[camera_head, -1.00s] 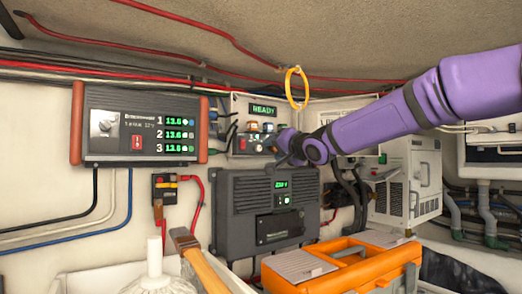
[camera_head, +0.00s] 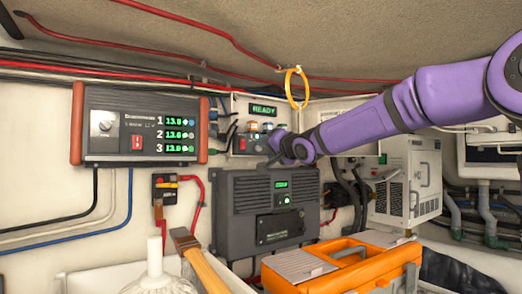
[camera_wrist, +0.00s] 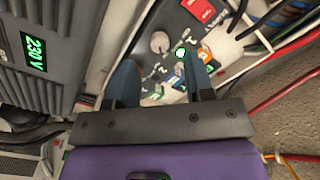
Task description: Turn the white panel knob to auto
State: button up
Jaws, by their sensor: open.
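The white panel (camera_head: 240,104) with a green READY display hangs on the back wall, partly behind my gripper. In the wrist view the panel (camera_wrist: 138,40) is tilted and carries a round pale knob (camera_wrist: 160,42), a red switch (camera_wrist: 197,10) and a lit green light (camera_wrist: 180,52). My gripper (camera_wrist: 160,70) is open and empty, its two fingers apart, with the knob seen between and beyond their tips. I cannot tell whether they touch it, or read the knob's setting. In the head view my gripper (camera_head: 272,152) is in front of the panel's lower right.
A dark charger unit (camera_head: 140,125) with its own white knob is at left. A grey 230 V box (camera_head: 240,210) is just below my gripper. A yellow ring (camera_head: 297,88) hangs above. An orange toolbox (camera_head: 375,265) stands below right. Cables run along the wall.

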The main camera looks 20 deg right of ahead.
aim_at(260, 149)
jog(key=shift+x, duration=2.1)
jog(key=shift+f, duration=0.1)
grip_shut()
jog(key=shift+n, duration=0.4)
jog(key=n, duration=0.3)
jog(key=shift+n, duration=2.5)
